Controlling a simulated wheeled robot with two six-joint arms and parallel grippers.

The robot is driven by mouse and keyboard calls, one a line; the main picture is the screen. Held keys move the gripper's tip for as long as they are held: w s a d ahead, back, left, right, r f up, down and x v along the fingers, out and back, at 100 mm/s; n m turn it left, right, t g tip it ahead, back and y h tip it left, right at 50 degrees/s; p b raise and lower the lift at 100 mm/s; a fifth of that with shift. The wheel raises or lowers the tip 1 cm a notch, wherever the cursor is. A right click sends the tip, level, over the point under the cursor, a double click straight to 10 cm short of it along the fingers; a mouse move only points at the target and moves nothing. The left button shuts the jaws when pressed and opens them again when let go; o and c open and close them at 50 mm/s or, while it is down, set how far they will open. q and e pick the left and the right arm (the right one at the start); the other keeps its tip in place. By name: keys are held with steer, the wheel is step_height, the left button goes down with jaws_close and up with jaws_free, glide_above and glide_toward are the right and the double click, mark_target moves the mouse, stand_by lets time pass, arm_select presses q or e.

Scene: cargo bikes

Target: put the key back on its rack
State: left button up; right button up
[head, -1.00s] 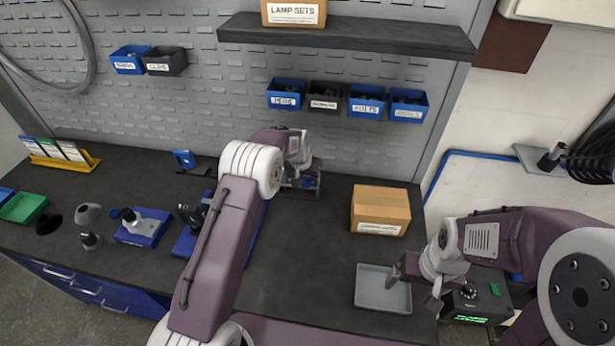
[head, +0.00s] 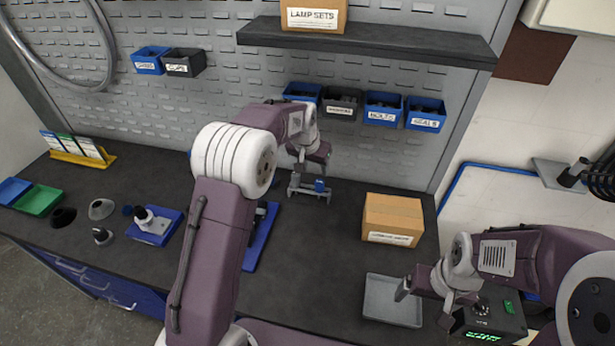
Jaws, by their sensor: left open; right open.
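My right gripper (head: 424,288) is open and empty over the right side of a grey tray (head: 384,318). No other key is clearly seen; my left arm hides part of the bench.
A cardboard box (head: 392,219) stands right of the rack. A black device (head: 492,318) with a green display is by my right gripper. A shelf (head: 370,42) and blue and black bins (head: 383,108) hang above.

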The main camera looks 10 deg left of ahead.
arm_select(q)
steer(key=s+a+f+n+g, duration=0.1)
steer(key=s+a+f, duration=0.1)
steer(key=s, duration=1.3)
steer(key=s+a+f+n+g, duration=0.1)
steer(key=s+a+f+g, duration=0.1)
steer(key=s, duration=1.3)
steer(key=shift+f+y, duration=0.3)
steer(key=shift+f, duration=0.55)
